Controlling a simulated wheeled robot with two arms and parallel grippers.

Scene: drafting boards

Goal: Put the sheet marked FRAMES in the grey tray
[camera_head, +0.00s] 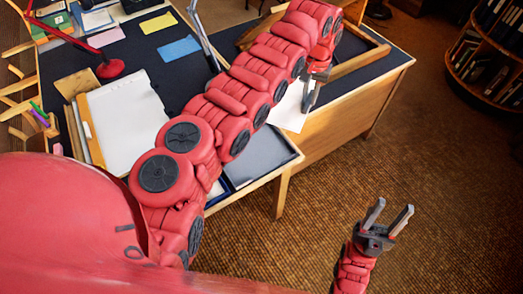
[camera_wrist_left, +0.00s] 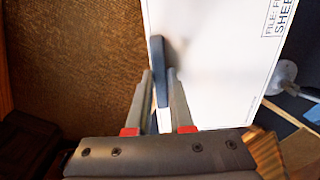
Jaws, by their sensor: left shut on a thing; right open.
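A white sheet (camera_head: 288,108) hangs at my left gripper (camera_head: 311,94), above the wooden desk's right part and near its front edge. In the left wrist view, the sheet (camera_wrist_left: 215,60) has a dark tab or strip (camera_wrist_left: 160,65) at its edge. My left gripper (camera_wrist_left: 158,74) is shut on this strip. The printed label is cut off by the frame; "FILE: F" and "SHEE" show, so FRAMES cannot be read in full. A grey tray-like surface (camera_head: 262,158) with a dark blue edge lies beside my left arm, which hides part of it. My right gripper (camera_head: 388,222) is open and empty over the carpet.
A clipboard with white paper (camera_head: 127,118) lies left of my arm. A red lamp base (camera_head: 110,68), a blue card (camera_head: 179,48) and yellow cards stand farther back. A wooden frame (camera_head: 355,62) lies on the desk's right. A round bookshelf (camera_head: 485,60) stands far right; carpet between is clear.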

